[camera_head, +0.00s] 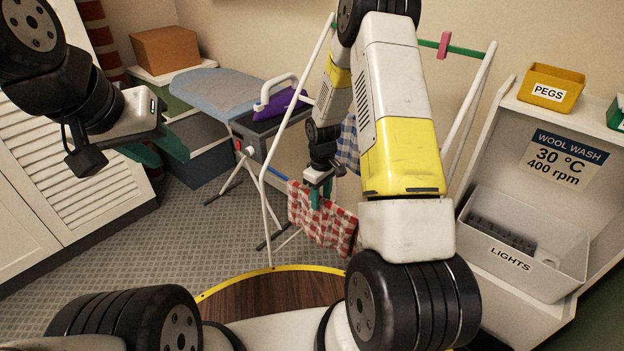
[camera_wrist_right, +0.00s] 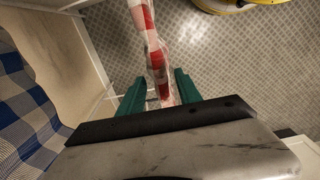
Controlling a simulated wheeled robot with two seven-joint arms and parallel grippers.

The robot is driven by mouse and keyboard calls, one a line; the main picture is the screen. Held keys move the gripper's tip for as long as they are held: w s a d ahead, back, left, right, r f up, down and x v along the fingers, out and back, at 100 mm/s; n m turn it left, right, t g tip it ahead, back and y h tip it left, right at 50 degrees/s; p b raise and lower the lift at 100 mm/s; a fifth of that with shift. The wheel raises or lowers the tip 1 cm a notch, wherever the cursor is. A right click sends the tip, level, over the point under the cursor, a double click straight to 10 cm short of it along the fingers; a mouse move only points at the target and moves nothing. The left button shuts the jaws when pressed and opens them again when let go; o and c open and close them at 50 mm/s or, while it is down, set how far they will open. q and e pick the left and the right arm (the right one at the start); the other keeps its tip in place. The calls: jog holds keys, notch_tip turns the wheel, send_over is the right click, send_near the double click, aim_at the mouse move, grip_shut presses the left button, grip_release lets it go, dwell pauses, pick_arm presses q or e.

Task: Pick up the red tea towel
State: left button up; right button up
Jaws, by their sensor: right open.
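The red tea towel (camera_head: 298,205) is red-and-white checked and hangs from a rail of the drying rack, partly hidden by my right arm. My right gripper (camera_head: 320,194) is at the towel's upper edge, pointing down. In the right wrist view the towel (camera_wrist_right: 153,50) shows nearly edge-on as a narrow strip, running between the two green fingers of my open right gripper (camera_wrist_right: 158,92). No grip on it shows. My left gripper (camera_head: 152,150) is raised at the left, far from the towel; its finger gap is not clear.
A blue checked cloth (camera_head: 348,143) hangs behind my right arm, close beside my gripper in the wrist view (camera_wrist_right: 30,115). An ironing board (camera_head: 215,90) with a purple iron (camera_head: 284,104) stands behind. A shelf with a LIGHTS bin (camera_head: 510,262) and PEGS box (camera_head: 550,88) is at right.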

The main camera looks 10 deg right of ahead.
grip_shut()
dwell(0.4)
notch_tip(320, 180, up, 7)
dwell(0.5)
